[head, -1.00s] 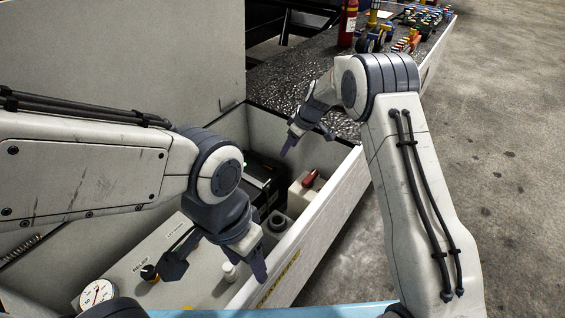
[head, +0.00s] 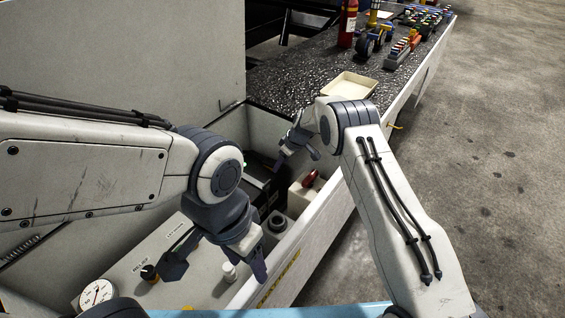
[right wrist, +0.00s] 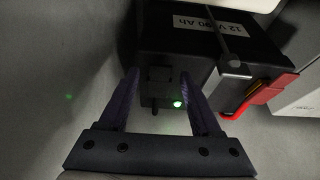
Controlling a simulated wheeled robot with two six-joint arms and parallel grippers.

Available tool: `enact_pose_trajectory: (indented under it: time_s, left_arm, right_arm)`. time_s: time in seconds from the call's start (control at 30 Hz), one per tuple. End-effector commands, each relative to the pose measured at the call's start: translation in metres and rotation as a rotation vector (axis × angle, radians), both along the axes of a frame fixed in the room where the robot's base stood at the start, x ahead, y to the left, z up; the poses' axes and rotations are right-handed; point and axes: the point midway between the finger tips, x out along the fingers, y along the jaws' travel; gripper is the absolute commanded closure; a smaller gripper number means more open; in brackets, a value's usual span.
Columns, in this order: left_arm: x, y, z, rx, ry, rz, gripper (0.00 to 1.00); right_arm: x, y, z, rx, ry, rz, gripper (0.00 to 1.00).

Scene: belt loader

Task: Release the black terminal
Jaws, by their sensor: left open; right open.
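The black battery (head: 262,172) sits in the open compartment, partly hidden behind my arms; in the right wrist view its top carries a "12 V 90 Ah" label (right wrist: 194,24). A small dark block, seemingly the black terminal (right wrist: 158,78), shows between the two fingers of my right gripper (right wrist: 160,90). The fingers stand apart on either side of it; I cannot tell whether they touch it. My right gripper (head: 298,158) is low in the compartment in the head view. My left gripper (head: 217,266) is open and empty over the grey panel.
A green light (right wrist: 177,103) glows beside the terminal. A red part (right wrist: 268,92) is at the battery's right. A red handle (head: 310,178) is on a pale box. The compartment's white front wall (head: 325,215) is close. A cream tray (head: 349,85) lies on the dark deck.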

Motion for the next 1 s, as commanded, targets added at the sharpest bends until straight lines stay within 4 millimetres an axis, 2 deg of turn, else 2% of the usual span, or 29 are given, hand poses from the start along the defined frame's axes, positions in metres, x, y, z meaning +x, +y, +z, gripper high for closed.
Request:
enact_pose_trajectory:
  time_s: [0.17, 0.2, 0.33, 1.0]
  left_arm:
    - [0.0000, 0.0000, 0.0000, 0.000, 0.000, 0.000, 0.43]
    - [0.0000, 0.0000, 0.0000, 0.000, 0.000, 0.000, 0.43]
    - [0.0000, 0.0000, 0.0000, 0.000, 0.000, 0.000, 0.43]
    - [0.0000, 0.0000, 0.0001, 0.000, 0.000, 0.000, 0.43]
  right_arm:
    - [-0.0002, 0.0001, 0.0000, 0.000, 0.000, 0.000, 0.35]
    - [-0.0002, 0.0001, 0.0000, 0.000, 0.000, 0.000, 0.50]
    - [-0.0003, -0.0001, 0.0001, 0.000, 0.000, 0.000, 1.00]
    - [-0.0007, -0.0004, 0.0001, 0.000, 0.001, 0.000, 1.00]
